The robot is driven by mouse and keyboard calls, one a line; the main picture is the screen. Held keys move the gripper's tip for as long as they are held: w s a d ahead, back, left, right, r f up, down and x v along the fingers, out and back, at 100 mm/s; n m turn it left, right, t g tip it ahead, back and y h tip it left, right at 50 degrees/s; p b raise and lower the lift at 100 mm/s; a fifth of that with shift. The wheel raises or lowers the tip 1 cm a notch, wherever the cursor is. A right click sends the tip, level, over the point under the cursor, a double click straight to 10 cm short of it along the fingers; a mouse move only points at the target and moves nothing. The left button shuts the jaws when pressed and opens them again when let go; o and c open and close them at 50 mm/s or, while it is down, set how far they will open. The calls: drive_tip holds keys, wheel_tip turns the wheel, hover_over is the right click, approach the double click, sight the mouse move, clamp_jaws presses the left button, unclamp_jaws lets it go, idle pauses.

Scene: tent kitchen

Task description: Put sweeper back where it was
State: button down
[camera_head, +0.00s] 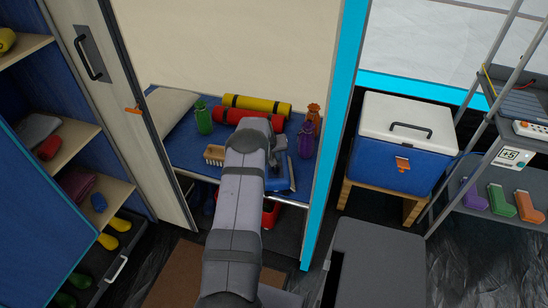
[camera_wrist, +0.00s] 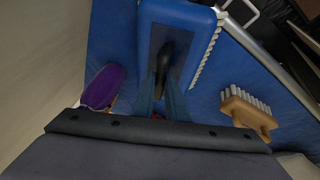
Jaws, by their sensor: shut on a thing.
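The sweeper looks like the flat blue block with a black handle and a white bristle edge (camera_wrist: 207,22). In the head view part of it (camera_head: 284,184) shows beyond my arm, over the blue shelf near its front edge. My gripper (camera_wrist: 164,92) is shut on the black handle, with a finger on each side. In the head view my wrist covers the fingers and much of the sweeper. I cannot tell whether the sweeper touches the shelf surface.
A wooden brush with white bristles (camera_wrist: 247,112) lies beside the sweeper. The blue shelf (camera_head: 183,146) also holds a green bottle (camera_head: 203,116), red roll (camera_head: 229,115), yellow roll (camera_head: 262,104), purple bottle (camera_head: 307,139) and orange bottle (camera_head: 313,112). A cyan post (camera_head: 334,130) stands right.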

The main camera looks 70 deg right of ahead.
drive_tip(key=c, duration=1.8)
unclamp_jaws()
drive_tip(key=shift+o, duration=0.2)
drive_tip(key=shift+a+r, duration=0.1)
drive_tip(key=shift+r, duration=0.25)
drive_tip(key=p+v, duration=0.1)
drive_tip(key=v, duration=1)
drive_tip(key=shift+r, duration=0.15)
drive_tip(key=shift+a, duration=0.15)
